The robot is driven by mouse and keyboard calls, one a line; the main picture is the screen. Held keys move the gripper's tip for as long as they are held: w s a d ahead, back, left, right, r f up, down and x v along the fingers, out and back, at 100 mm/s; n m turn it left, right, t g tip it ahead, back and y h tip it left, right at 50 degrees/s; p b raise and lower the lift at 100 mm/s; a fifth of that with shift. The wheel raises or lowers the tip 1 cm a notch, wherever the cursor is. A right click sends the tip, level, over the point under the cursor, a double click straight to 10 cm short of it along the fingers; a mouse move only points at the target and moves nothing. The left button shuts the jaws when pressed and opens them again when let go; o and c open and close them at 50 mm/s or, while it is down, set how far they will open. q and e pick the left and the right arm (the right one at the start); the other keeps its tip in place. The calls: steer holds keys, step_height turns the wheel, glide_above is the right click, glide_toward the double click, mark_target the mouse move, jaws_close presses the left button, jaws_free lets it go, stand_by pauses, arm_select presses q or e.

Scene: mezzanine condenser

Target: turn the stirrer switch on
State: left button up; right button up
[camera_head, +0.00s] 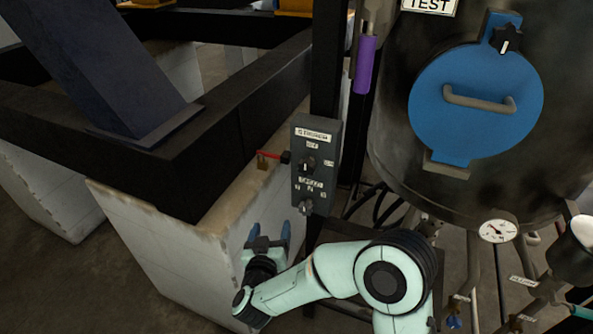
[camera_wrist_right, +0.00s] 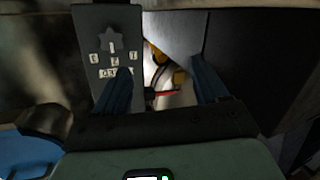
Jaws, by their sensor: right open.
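The grey stirrer control box (camera_head: 315,140) is fixed to a dark upright post, with a "STIRRER" label at its top. The stirrer switch (camera_head: 307,164) is the upper dark knob, with small labels above and to its right; its exact setting is too small to tell. A lower knob (camera_head: 306,205) has numbered labels above it and also shows in the right wrist view (camera_wrist_right: 111,40), where the box looks upside down. My right gripper (camera_head: 269,226) is open and empty, left of and below the box. In the wrist view its blue fingers (camera_wrist_right: 161,65) stand apart, one overlapping the box. My left gripper is out of view.
A low pale wall (camera_head: 160,235) topped by black beams lies left of the box. A red-handled fitting (camera_head: 267,156) sticks out beside the box. A large dark vessel with a blue round hatch (camera_head: 475,130) and a gauge (camera_head: 498,230) stands right.

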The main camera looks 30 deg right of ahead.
mark_target(306, 170)
steer(key=s+d+r+m+g+h, duration=0.1)
steer(key=s+r+m+g+h, duration=0.3)
steer(key=r, duration=0.9)
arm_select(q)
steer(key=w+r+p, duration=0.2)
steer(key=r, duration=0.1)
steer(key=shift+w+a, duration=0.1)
arm_select(e)
steer(key=shift+n+t+h, duration=0.5)
steer(key=shift+t+h, duration=0.1)
steer(key=shift+t, duration=0.3)
steer(key=x, duration=1.2)
steer(key=shift+s+d+f, duration=0.1)
steer(key=shift+d+f, duration=0.05)
steer(key=shift+d, duration=0.3)
steer(key=c, duration=1.1)
